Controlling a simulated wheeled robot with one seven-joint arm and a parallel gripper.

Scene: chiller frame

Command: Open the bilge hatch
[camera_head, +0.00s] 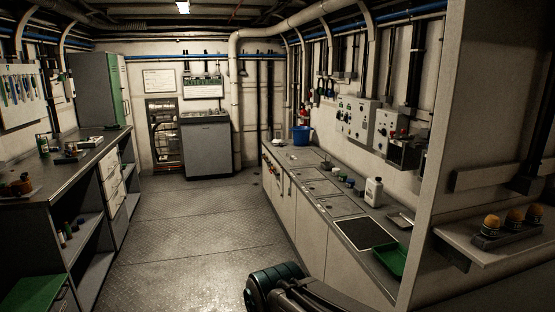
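I cannot tell for sure which thing is the bilge hatch. The grey tread-plate floor (195,225) has thin dark seams across it, and its panels lie flat. No handle or raised edge can be made out on them. Flat lids (322,187) set in the right-hand counter are shut. A dark opening (166,132) in the back wall shows pipes inside. A dark, rounded part of my arm (280,288) shows at the bottom edge. My gripper's fingers do not show in this view.
A grey cabinet (207,148) stands at the back wall. The left bench (75,165) has open shelves. The right counter (345,205) carries a blue bucket (301,135), a white bottle (373,192) and a green tray (394,259). The floor between the benches is clear.

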